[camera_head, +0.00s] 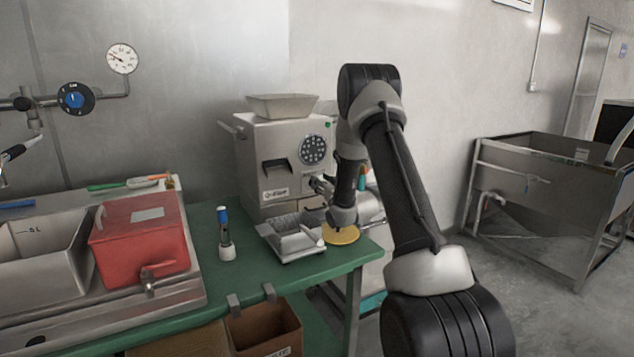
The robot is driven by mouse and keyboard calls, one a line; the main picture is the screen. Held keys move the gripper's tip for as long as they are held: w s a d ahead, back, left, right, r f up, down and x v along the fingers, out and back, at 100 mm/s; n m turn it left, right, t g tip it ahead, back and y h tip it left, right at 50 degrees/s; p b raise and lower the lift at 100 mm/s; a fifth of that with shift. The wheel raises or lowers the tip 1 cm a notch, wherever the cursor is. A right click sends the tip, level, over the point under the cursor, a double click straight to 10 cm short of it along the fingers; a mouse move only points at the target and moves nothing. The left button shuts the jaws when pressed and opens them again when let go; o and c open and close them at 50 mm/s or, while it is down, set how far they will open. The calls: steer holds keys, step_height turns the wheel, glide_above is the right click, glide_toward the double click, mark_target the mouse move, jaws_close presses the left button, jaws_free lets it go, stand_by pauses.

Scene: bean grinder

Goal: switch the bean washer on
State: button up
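A grey steel machine (282,160) with a hopper (282,104) on top stands at the back of the green table. Its front has a round dark dial (313,150), a small green spot (327,125) at the upper right and a dark opening at the left. I cannot tell whether this is the bean washer. My arm reaches over from the right, and my gripper (320,186) is at the machine's lower right front. Its fingers are small and partly lost against the machine, so contact and opening cannot be told. My arm hides the machine's right side.
A metal tray (290,238) and a yellow disc (341,235) lie before the machine. A blue-topped bottle (225,236) stands left of them. A red container (141,239) sits by the sink (38,259). A steel tub (545,178) stands right; the floor before it is clear.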

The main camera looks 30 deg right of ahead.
steer(key=shift+w, duration=1.25)
steer(key=shift+c, duration=0.2)
jaws_close()
steer(key=shift+n, duration=0.4)
steer(key=shift+a+f+n, duration=0.1)
steer(key=shift+a+n, duration=0.15)
steer(key=shift+n, duration=1.25)
steer(key=shift+a+f+n, duration=0.1)
steer(key=shift+a+n, duration=0.1)
steer(key=shift+n, duration=1.3)
steer(key=shift+a+f+n, duration=0.1)
steer(key=shift+a+n, duration=0.15)
steer(key=shift+n, duration=1.25)
